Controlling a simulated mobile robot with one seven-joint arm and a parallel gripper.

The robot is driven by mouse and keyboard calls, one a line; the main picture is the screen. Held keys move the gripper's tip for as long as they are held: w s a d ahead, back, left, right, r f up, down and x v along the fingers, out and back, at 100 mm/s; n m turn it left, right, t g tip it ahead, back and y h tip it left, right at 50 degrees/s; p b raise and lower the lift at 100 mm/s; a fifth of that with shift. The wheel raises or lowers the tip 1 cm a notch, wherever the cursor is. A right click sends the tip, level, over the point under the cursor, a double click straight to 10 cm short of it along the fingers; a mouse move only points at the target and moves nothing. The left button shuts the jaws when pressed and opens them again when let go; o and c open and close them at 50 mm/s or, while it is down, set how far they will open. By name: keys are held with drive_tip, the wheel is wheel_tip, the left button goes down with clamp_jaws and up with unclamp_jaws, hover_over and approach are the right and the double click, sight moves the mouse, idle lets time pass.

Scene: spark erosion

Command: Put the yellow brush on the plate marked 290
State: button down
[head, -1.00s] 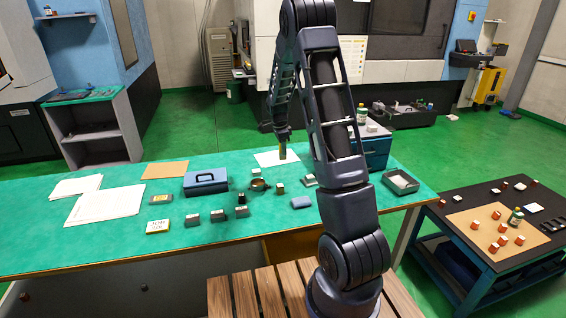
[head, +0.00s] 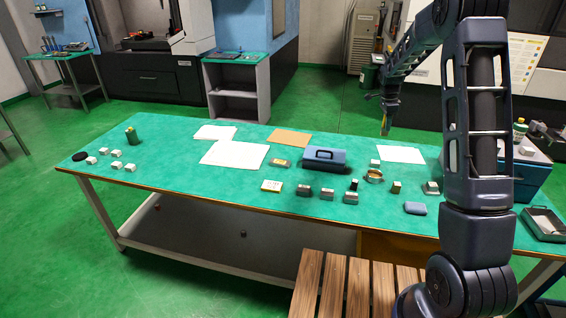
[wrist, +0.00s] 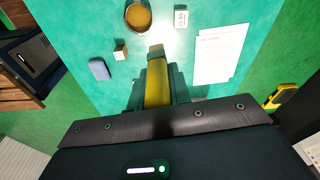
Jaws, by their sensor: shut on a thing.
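The yellow brush (head: 384,125) hangs upright from my gripper (head: 388,106), above the back right part of the green table (head: 180,150). In the wrist view the brush (wrist: 157,86) lies between the two fingers of my gripper (wrist: 158,92), which are shut on it. Its tip points at the table and is clear of it. Several small grey blocks with pale labels stand along the middle of the table, such as one at the left of their row (head: 303,190). I cannot read 290 on any of them, so I cannot tell which is the plate.
A blue box with a handle (head: 324,159), a brass ring-shaped dish (head: 374,176) and a blue pad (head: 415,208) lie on the table. White sheets (head: 234,154) lie further left. Several white blocks (head: 116,166) and a green can (head: 131,136) stand at the far left.

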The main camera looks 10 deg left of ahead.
drive_tip(key=w+a+n, duration=0.2)
drive_tip(key=a+n, duration=0.2)
drive_tip(key=a, duration=1.9)
drive_tip(key=n, duration=0.3)
hover_over(280, 162)
drive_tip(key=shift+t, duration=0.4)
wheel_tip(280, 162, down, 19)
drive_tip(key=shift+w+d+r, duration=0.1)
drive_tip(key=shift+w, duration=0.05)
drive_tip(key=c, duration=1.3)
unclamp_jaws()
